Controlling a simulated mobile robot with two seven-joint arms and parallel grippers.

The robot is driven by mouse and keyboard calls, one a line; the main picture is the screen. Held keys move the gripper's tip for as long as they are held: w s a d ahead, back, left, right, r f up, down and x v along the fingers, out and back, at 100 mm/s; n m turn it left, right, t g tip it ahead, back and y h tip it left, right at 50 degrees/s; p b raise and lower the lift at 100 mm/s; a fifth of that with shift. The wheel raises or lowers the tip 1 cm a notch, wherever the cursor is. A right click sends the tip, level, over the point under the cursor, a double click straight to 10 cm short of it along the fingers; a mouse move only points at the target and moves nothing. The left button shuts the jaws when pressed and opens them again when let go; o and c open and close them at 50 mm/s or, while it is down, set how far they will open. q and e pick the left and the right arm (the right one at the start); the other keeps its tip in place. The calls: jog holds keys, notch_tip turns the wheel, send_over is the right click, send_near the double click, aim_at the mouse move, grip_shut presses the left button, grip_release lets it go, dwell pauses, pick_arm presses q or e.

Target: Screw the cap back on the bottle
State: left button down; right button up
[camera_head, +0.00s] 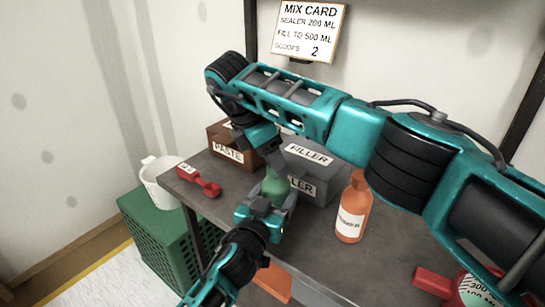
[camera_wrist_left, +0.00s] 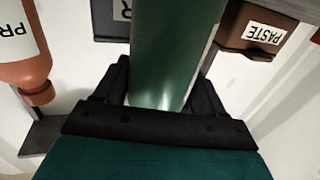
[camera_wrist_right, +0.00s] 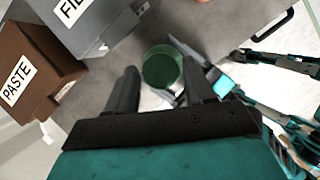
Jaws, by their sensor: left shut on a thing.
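A green bottle (camera_head: 275,190) stands upright over the grey table (camera_head: 330,245) near its front edge. My left gripper (camera_head: 266,208) is shut on its side. In the left wrist view the green bottle body (camera_wrist_left: 172,55) fills the space between the fingers. My right gripper (camera_head: 274,166) points down just above the bottle's top. In the right wrist view its fingers are apart, with the round green top (camera_wrist_right: 162,68) showing between and beyond them, with gaps at the sides. I cannot tell whether that top is the cap or the bare bottle; no separate cap is clearly visible.
Grey FILLER boxes (camera_head: 318,170) and a brown PASTE box (camera_head: 228,146) stand behind the bottle. An orange bottle (camera_head: 352,210) is to its right. A red tool (camera_head: 199,180) lies at the left. A white bucket (camera_head: 162,185) sits on a green crate (camera_head: 150,222).

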jog(key=shift+o, duration=1.2)
jog(key=shift+r, duration=0.1)
jog(key=shift+r, duration=2.15)
jog(key=shift+c, duration=0.4)
